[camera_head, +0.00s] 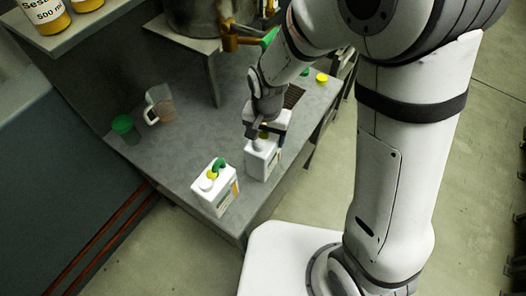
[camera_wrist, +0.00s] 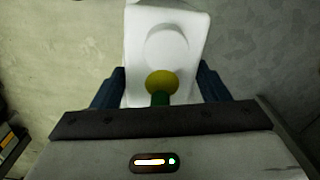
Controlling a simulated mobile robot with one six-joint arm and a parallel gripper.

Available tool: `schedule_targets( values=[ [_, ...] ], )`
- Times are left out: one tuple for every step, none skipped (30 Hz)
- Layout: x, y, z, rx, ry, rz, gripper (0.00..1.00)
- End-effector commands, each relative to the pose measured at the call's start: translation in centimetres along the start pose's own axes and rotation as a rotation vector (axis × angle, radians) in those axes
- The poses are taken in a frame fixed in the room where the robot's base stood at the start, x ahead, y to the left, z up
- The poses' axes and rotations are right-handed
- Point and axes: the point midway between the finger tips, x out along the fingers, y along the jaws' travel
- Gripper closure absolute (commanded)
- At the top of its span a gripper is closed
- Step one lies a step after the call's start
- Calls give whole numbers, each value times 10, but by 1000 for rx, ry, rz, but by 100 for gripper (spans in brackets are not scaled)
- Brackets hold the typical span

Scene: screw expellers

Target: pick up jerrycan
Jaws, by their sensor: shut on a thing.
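Two white jerrycans stand near the front edge of the grey table. My gripper (camera_head: 263,138) is over the top of the rear one (camera_head: 262,163), with the arm coming down from above. In the wrist view this jerrycan (camera_wrist: 165,22) sits between my two dark fingers (camera_wrist: 160,88), one on each side, and my gripper is shut on it. A yellow round part and a green part show at its near end. I cannot tell whether its base touches the table. The other jerrycan (camera_head: 216,190), with a green handle and a yellow cap, stands to the front left, apart from my gripper.
A yellow cap (camera_head: 322,77) lies at the far right. A machine (camera_head: 205,18) with a brown spout is behind. Bottles (camera_head: 45,12) sit on a shelf at top left.

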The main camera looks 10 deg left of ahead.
Motion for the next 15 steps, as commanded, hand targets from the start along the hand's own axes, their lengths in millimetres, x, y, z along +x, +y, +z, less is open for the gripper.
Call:
schedule_targets(
  values=[
    [0,0,0,0,0,0,69],
    [0,0,0,0,0,0,71],
    [0,0,0,0,0,0,74],
    [0,0,0,1,0,0,77],
    [0,0,0,1,0,0,79],
    [0,0,0,1,0,0,83],
    [0,0,0,1,0,0,85],
    [0,0,0,1,0,-1,88],
    [0,0,0,1,0,-1,91],
    [0,0,0,1,0,-1,93],
    [0,0,0,1,0,-1,96],
    [0,0,0,1,0,-1,99],
    [-1,0,-1,1,2,-2,100],
    [-1,0,-1,1,2,-2,100],
    [-1,0,-1,1,2,-2,100]
  ],
)
